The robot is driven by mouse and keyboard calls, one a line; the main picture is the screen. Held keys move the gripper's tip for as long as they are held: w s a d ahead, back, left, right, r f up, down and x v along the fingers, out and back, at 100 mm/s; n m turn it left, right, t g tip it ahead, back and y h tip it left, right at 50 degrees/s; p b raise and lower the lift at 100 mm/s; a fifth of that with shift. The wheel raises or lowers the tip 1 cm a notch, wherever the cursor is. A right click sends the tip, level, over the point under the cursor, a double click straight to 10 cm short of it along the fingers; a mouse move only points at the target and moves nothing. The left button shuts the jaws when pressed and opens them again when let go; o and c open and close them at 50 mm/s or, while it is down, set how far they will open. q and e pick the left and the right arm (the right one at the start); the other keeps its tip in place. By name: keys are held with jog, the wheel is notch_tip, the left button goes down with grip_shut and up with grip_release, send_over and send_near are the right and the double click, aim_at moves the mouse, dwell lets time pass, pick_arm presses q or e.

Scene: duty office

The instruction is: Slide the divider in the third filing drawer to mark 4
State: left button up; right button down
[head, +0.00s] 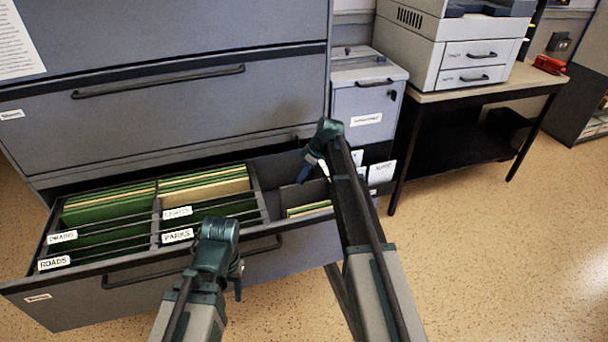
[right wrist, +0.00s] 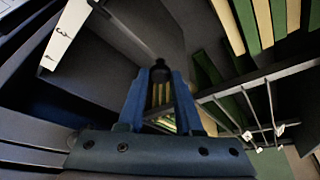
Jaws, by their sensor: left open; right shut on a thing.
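The filing drawer (head: 195,262) is pulled open low on the grey cabinet. A dark grey divider plate (head: 303,194) stands upright across its right-hand compartment, with a few folders in front of it. My right gripper (head: 306,172) reaches down into that compartment at the divider. In the right wrist view my blue fingers (right wrist: 160,80) are shut on a small dark part at the divider's top; the fingers hide some of it. A white strip (right wrist: 65,35) shows there, but no mark numbers are readable. My left gripper (head: 238,282) is open and empty, in front of the drawer front.
Green and cream folders (head: 110,205) with white name tabs fill the left and middle compartments. Closed drawers (head: 170,105) rise above. A small grey cabinet (head: 368,105) stands to the right, beside a table (head: 490,83) with a printer (head: 455,50). The floor at right is clear.

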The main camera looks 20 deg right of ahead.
jog(key=w, duration=0.8)
jog(key=shift+w, duration=0.15)
jog(key=shift+a, duration=0.1)
jog(key=c, duration=0.6)
grip_release()
jog(key=shift+r, duration=0.1)
jog(key=p+v, duration=1.2)
jog(key=v, duration=0.1)
jog(key=shift+r+p, duration=0.3)
jog(key=shift+p, duration=0.1)
